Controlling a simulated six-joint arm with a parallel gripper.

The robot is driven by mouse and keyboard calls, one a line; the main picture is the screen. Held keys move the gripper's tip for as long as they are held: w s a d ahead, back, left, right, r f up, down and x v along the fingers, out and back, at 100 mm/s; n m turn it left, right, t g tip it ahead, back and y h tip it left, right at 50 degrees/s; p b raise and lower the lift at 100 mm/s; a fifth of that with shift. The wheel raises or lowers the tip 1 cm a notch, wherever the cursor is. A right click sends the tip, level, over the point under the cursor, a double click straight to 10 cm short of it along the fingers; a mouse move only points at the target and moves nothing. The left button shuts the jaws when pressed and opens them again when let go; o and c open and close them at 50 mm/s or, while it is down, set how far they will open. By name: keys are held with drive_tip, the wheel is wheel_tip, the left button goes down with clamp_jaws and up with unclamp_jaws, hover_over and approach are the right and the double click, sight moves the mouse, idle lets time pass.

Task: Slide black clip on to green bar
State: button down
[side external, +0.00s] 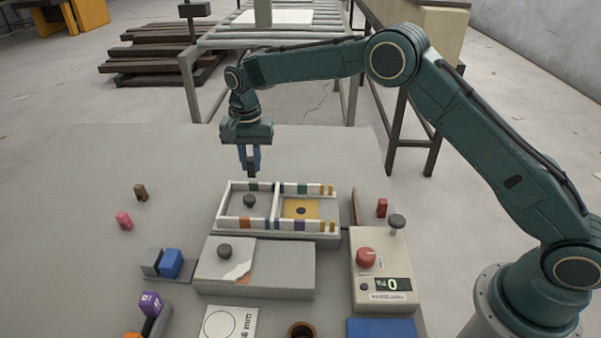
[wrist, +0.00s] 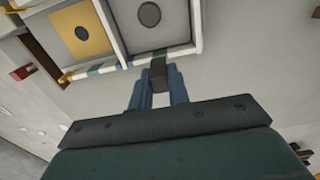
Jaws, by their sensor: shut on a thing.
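My gripper (side external: 250,160) has blue fingers and is shut on a small black clip (side external: 251,172). The clip also shows between the fingertips (wrist: 158,88) in the wrist view (wrist: 158,72). Green bars are short coloured sections on the white frame's rails. One green bar (side external: 253,187) is on the far rail, just below the clip in the side view; in the wrist view a green section (wrist: 160,53) lies right beyond the clip's tip. Another green bar (side external: 302,188) is farther right on that rail. I cannot tell whether the clip touches the rail.
The white frame (side external: 222,208) has a grey compartment with a dark knob (side external: 249,201) and a yellow one (side external: 288,207). A control box (side external: 380,262) with a red knob stands at the right. Blue and purple blocks sit front left. The table behind the frame is clear.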

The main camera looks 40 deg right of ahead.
sight(254, 183)
drive_tip(key=shift+f, duration=0.65)
drive_tip(key=shift+f, duration=1.5)
idle(1.4)
drive_tip(key=c, duration=1.3)
unclamp_jaws()
drive_tip(key=shift+o, duration=0.2)
drive_tip(key=shift+d, duration=0.1)
wheel_tip(254, 183, up, 14)
drive_tip(key=shift+c, duration=0.4)
